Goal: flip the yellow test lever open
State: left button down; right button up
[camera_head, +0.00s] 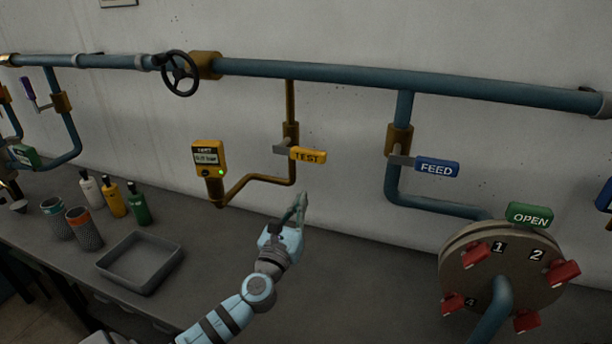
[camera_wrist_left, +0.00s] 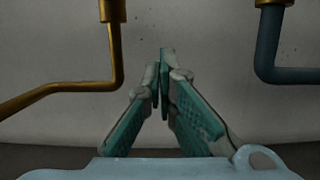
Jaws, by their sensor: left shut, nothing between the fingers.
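The yellow test lever (camera_head: 307,155) has a yellow handle lettered TEST that points to the right, across its upright brass pipe. It sits on a brass valve body (camera_head: 291,132) in the head view. My left gripper (camera_head: 303,197) is below the lever and apart from it, with its fingers pointing up. In the left wrist view the two fingers (camera_wrist_left: 164,55) come together at the tips with nothing between them. The lever's handle is out of the wrist view; the lower brass pipe (camera_wrist_left: 115,60) shows at left. My right gripper is not in view.
A blue FEED lever (camera_head: 437,168) is to the right on a blue pipe. A yellow gauge (camera_head: 209,158) stands left of the test pipe. A round flange (camera_head: 502,270) with red clamps is at right. A grey tray (camera_head: 140,262) and bottles are on the bench at left.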

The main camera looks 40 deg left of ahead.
aim_at(298, 154)
pick_arm(q)
jog(key=w+a+r+p, duration=0.1)
jog(key=w+r+p, duration=0.2)
jog(key=r, duration=0.2)
jog(key=shift+w+a+r, duration=0.15)
jog(key=shift+w, duration=0.15)
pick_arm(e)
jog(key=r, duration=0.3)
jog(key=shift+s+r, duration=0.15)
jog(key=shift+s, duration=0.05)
pick_arm(q)
jog(key=shift+w, duration=0.15)
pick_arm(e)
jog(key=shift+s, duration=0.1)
pick_arm(q)
jog(key=shift+r+n, duration=0.25)
jog(key=shift+n, duration=0.35)
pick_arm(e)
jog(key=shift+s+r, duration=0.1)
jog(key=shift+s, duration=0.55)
